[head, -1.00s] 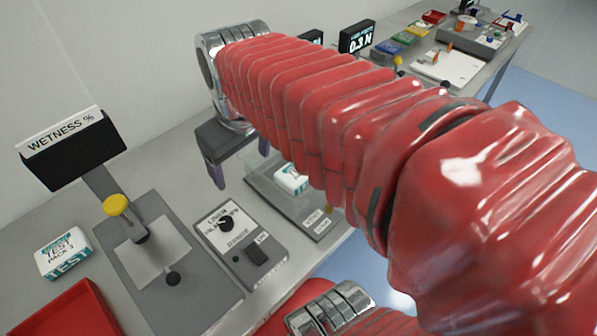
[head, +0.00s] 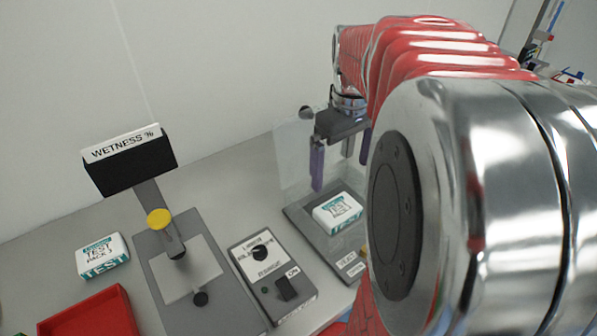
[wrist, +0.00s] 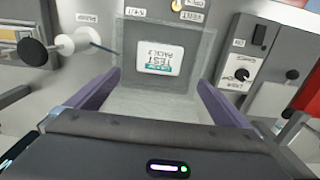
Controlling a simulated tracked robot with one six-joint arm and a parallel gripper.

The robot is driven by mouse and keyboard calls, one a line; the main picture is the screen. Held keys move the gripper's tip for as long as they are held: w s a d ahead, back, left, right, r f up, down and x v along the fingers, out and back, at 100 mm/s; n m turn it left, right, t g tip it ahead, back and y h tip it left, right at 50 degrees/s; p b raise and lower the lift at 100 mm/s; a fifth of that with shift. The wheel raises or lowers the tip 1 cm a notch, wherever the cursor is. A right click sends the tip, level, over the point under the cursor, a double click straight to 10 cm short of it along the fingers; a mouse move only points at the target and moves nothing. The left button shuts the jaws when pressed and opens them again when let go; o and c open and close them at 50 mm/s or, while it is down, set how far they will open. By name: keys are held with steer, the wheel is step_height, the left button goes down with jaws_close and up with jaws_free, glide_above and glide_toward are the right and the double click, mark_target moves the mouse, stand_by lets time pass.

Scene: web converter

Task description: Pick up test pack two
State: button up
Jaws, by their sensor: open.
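A white and teal test pack (head: 338,213) lies flat on the grey base of a clear-walled chamber (head: 318,243). In the wrist view this pack (wrist: 153,62) sits ahead between my fingers; its label reads TEST PACK, with a number that looks like 2. My gripper (head: 340,176) hangs above and behind the pack in the head view, purple fingers apart and nothing between them. In the wrist view my gripper (wrist: 158,82) is open, apart from the pack. Another test pack (head: 103,256) lies on the bench at the left, its number hard to read.
A clear panel (head: 292,150) stands upright at the chamber's back left. Left of the chamber are a control box (head: 273,277) and the wetness gauge (head: 130,160) with its yellow knob. A red tray (head: 92,312) is at front left. Pump fittings (wrist: 82,42) stand beside the chamber.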

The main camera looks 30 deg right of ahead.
steer(key=shift+f, duration=0.1)
glide_above(338, 208)
steer(key=f, duration=0.8)
steer(key=shift+w+f, duration=0.2)
steer(key=shift+s+f, duration=0.2)
steer(key=shift+f, duration=2.4)
steer(key=shift+c, duration=0.6)
steer(key=c, duration=0.9)
